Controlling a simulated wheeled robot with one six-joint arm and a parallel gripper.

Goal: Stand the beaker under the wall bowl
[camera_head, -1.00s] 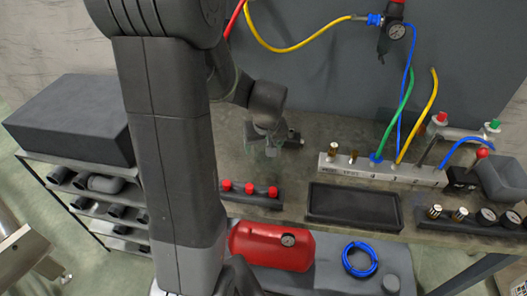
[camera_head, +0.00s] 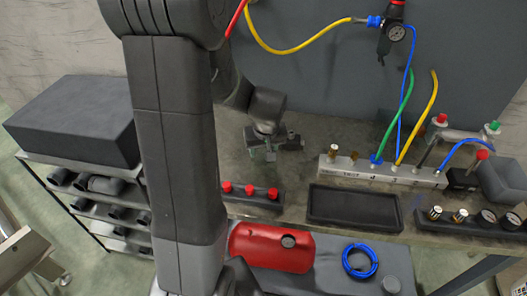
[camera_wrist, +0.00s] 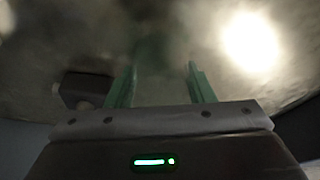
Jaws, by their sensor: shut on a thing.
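My gripper (camera_head: 265,151) is above the bench, left of the manifold. In the wrist view its two green fingers (camera_wrist: 163,84) stand a little apart, with a clear, barely visible thing between them. I take this for the beaker (camera_wrist: 160,72); its outline and whether it touches the bench cannot be told. The wall unit with a round gauge (camera_head: 396,32) hangs at the upper right, and a dark bowl (camera_head: 384,46) shows below it. The bowl is well to the right of my gripper.
A pale manifold (camera_head: 340,171) with hoses stands right of my gripper. A black tray (camera_head: 355,222) and a red-knobbed block (camera_head: 250,197) lie at the bench front. Fittings and gauges (camera_head: 470,220) crowd the right end. Bare bench shows behind the red-knobbed block.

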